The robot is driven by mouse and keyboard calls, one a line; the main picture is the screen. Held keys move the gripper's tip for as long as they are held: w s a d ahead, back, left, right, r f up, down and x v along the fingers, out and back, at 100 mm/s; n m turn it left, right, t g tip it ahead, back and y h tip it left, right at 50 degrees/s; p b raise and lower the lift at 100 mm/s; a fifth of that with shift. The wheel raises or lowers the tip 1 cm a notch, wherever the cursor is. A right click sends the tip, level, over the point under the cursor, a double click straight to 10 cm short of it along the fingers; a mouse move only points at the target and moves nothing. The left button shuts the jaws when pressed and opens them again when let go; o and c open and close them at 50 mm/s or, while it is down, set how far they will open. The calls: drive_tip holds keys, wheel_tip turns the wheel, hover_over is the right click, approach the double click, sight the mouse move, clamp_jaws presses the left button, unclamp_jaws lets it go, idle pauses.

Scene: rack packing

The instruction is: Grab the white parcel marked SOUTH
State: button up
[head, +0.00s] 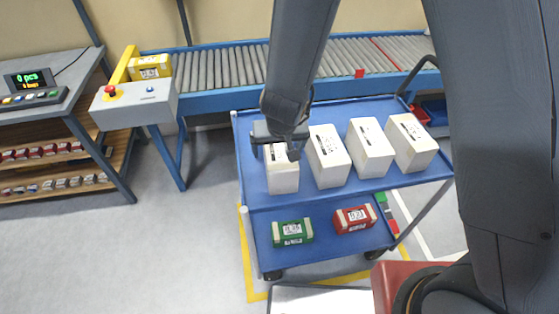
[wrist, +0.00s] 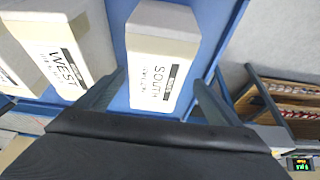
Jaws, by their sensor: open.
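The white parcel marked SOUTH (wrist: 158,60) stands on the blue cart's top shelf, centred in the wrist view with its label readable. In the head view it is the leftmost white parcel (head: 282,178), partly covered by my gripper. My gripper (wrist: 158,90) is open, with one finger on each side of the SOUTH parcel in the picture; I cannot tell if they touch it. In the head view my gripper (head: 278,148) is over the parcel's top. The white parcel marked WEST (wrist: 58,50) stands to its left in the wrist view.
Three more white parcels stand to the right on the blue cart (head: 300,112), the nearest one (head: 328,157) close beside. A green box (head: 292,232) and a red box (head: 354,218) lie on its lower shelf. A roller conveyor (head: 220,68) runs behind; a workbench (head: 75,62) is at left.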

drive_tip(key=x, duration=0.2)
drive_tip(key=b+x, duration=0.1)
drive_tip(key=x, duration=0.1)
drive_tip(key=b+x, duration=0.1)
drive_tip(key=x, duration=0.2)
drive_tip(key=shift+d, duration=0.35)
drive_tip(key=shift+r, duration=0.1)
drive_tip(key=c, duration=1.6)
